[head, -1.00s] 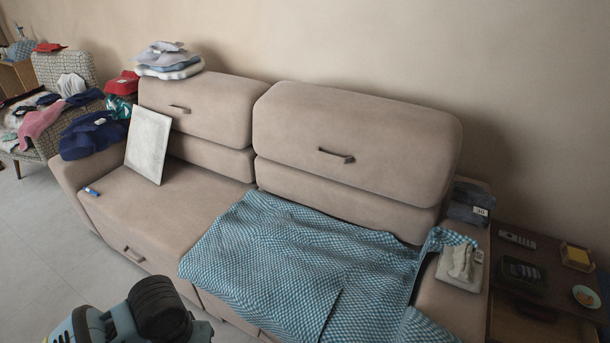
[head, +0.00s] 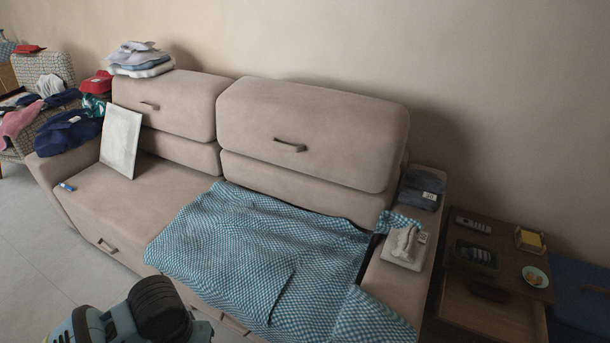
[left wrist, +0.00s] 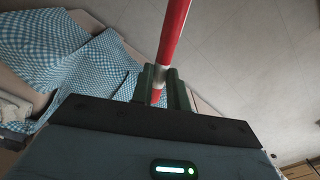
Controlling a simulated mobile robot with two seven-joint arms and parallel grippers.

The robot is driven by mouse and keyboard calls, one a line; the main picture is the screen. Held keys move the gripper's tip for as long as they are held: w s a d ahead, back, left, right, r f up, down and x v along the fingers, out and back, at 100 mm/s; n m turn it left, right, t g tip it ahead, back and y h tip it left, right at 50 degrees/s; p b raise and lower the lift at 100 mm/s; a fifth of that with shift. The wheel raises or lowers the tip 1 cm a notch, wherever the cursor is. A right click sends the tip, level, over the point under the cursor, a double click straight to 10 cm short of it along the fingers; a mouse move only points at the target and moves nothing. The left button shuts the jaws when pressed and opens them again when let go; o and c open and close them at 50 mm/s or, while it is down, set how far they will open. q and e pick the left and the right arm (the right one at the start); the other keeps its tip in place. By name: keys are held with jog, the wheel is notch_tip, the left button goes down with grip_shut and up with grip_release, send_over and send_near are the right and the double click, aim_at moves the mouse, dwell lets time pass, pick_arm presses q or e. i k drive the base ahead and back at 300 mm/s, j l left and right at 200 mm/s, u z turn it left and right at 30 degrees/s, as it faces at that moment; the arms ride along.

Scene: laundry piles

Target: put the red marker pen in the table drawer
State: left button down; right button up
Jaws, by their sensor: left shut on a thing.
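The red marker pen (left wrist: 174,30) shows in the left wrist view, a long red rod with a white band. My left gripper (left wrist: 166,78) is shut on it, and the pen sticks out beyond the fingers. In the head view only part of my arm shows at the bottom; the gripper and pen are out of that view. The table (head: 512,262) is a dark wooden side table at the right, beyond the sofa's armrest. My right gripper is out of view.
The beige sofa (head: 310,135) fills the middle, with a blue checked cloth (head: 260,250) over its seat. A tissue box (head: 405,246) stands on the right armrest. A remote (head: 473,224), a yellow thing (head: 530,239) and a plate (head: 535,276) lie on the table. A blue box (head: 580,290) stands right of it.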

aim_at(486, 313)
jog(key=k+l, duration=0.1)
jog(key=l, duration=0.4)
jog(key=k+l, duration=0.1)
jog(key=l, duration=0.45)
jog(key=k+l+z, duration=0.1)
jog(key=l, duration=0.8)
jog(key=i+l+z, duration=0.1)
jog(key=l, duration=0.25)
jog(key=i+l, duration=0.2)
jog(key=l, duration=0.2)
jog(key=i+l, duration=0.15)
jog(key=l, duration=0.2)
jog(key=i+l, duration=0.8)
jog(key=k+l+z, duration=0.05)
jog(key=l, duration=0.1)
